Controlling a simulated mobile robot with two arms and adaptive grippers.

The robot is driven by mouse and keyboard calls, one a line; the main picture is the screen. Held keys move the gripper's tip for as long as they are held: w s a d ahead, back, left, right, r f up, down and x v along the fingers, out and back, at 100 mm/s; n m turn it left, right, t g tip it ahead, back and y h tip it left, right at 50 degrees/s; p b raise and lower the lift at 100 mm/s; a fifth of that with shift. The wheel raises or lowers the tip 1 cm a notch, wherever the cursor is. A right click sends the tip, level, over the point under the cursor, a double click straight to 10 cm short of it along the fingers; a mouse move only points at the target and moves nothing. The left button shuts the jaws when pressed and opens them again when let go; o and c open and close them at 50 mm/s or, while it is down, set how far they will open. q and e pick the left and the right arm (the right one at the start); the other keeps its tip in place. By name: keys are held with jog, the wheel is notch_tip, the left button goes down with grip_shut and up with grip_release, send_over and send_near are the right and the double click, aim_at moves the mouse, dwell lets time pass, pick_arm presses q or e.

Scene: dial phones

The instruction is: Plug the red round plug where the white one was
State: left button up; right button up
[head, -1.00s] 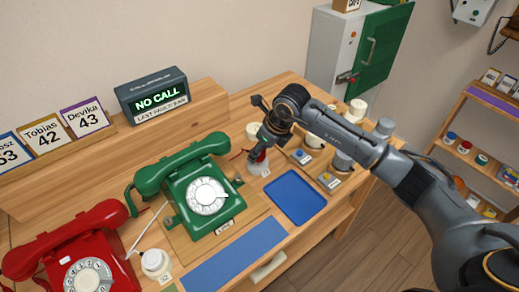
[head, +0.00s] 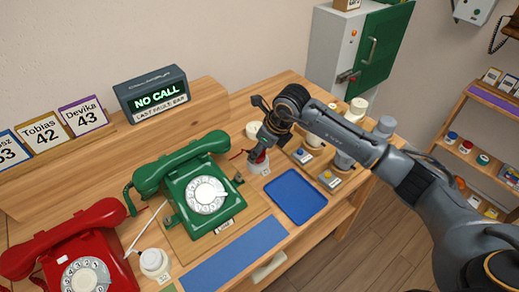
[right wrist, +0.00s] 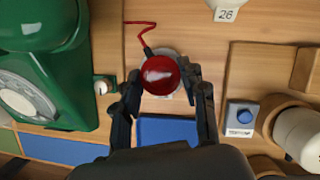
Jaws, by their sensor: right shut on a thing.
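The red round plug (right wrist: 160,75) is between the fingers of my right gripper (right wrist: 160,90), which is shut on it. A red cord runs from it toward the top of the right wrist view. The plug sits over a pale round socket (right wrist: 172,53), mostly hidden beneath it; I cannot tell whether it is fully seated. In the head view my right gripper (head: 259,156) and the red plug are just right of the green phone (head: 200,185). A white round piece (head: 153,261) stands between the red phone (head: 85,250) and the green phone, with a white cord nearby. My left gripper is not in view.
A blue tray (head: 296,197) lies just in front of the gripper. Another pale round piece (head: 253,130) stands behind it. Small button boxes (head: 329,180) are to the right. A display (head: 153,96) reads "NO CALL". A blue mat (head: 235,255) lies at the front edge.

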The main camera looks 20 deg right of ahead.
jog(key=shift+f, duration=0.35)
jog(key=shift+r, duration=0.1)
jog(key=o, duration=1.1)
jog(key=shift+d+r, duration=0.1)
jog(key=shift+r, duration=0.2)
jog(key=v, duration=1.1)
jog(key=shift+s, duration=0.15)
